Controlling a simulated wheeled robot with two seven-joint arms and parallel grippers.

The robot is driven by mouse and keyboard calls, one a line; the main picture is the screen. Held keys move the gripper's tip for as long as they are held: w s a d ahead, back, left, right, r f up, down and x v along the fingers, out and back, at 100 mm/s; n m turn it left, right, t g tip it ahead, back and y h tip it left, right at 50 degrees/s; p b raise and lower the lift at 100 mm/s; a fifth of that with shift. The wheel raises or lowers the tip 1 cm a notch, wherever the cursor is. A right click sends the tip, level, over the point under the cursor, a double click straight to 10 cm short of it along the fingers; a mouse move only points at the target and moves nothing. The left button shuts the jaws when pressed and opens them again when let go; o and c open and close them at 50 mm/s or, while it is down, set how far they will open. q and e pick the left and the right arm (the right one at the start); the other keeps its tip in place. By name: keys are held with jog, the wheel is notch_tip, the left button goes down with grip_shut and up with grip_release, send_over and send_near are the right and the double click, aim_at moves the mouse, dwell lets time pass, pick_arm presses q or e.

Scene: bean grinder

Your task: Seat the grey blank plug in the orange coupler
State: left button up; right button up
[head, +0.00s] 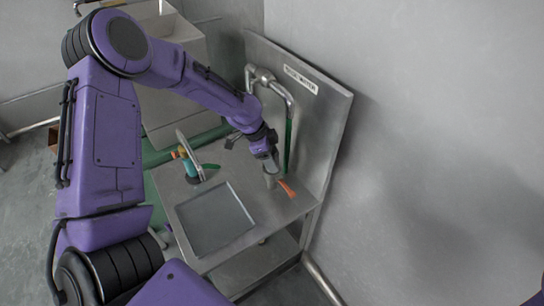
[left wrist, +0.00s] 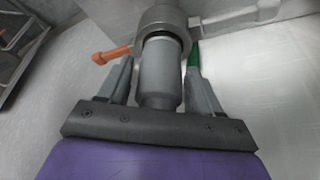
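The grey blank plug (left wrist: 161,75) is a smooth cylinder standing between my left gripper's fingers in the left wrist view. My left gripper (left wrist: 160,78) appears shut on it, with a finger close along each side. The plug's far end meets a grey metal ring, the coupler (left wrist: 163,17), which has an orange lever (left wrist: 110,55) sticking out left. How deep the plug sits in the ring is hidden. In the head view, my left gripper (head: 268,162) reaches down over the steel table, beside the orange lever (head: 286,188). My right gripper is out of view.
The steel table (head: 208,260) has a raised back panel (head: 325,100) and a flat square inset (head: 215,218). A bent pipe with a green hose (head: 289,140) stands behind my gripper. A teal fitting (head: 189,168) stands to the left. A grey wall fills the right.

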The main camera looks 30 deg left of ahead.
pick_arm(q)
jog(key=shift+o, duration=0.6)
jog(key=shift+r, duration=0.1)
jog(key=shift+a+r, duration=0.2)
jog(key=shift+r, duration=0.15)
jog(key=b+v, duration=0.1)
jog(key=v, duration=0.8)
jog(key=shift+s+r+b, duration=0.25)
jog(key=shift+b, duration=0.05)
